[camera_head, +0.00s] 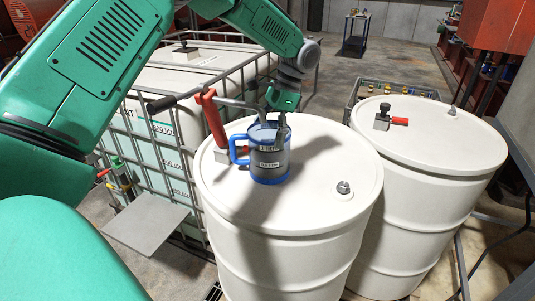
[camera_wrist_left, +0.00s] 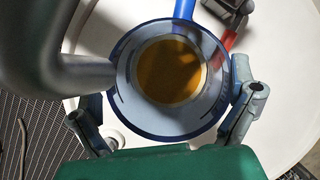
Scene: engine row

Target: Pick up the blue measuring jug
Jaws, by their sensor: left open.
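The blue measuring jug (camera_head: 270,162) stands upright on the white drum (camera_head: 325,210), its blue handle facing left. In the left wrist view I look down into the jug (camera_wrist_left: 200,125) and see amber at its bottom. My left gripper (camera_head: 271,128) is open at the top of the jug. In the left wrist view my left gripper's fingers (camera_wrist_left: 165,118) stand on both sides of the jug; I cannot tell whether they touch it. My right gripper is not in view.
A red-bodied fitting (camera_head: 213,120) with a grey pipe stands on the drum beside the jug; the pipe (camera_wrist_left: 85,72) overlaps the jug's left rim in the wrist view. A second white drum (camera_head: 440,150) is at right. A caged tank (camera_head: 165,150) is at left.

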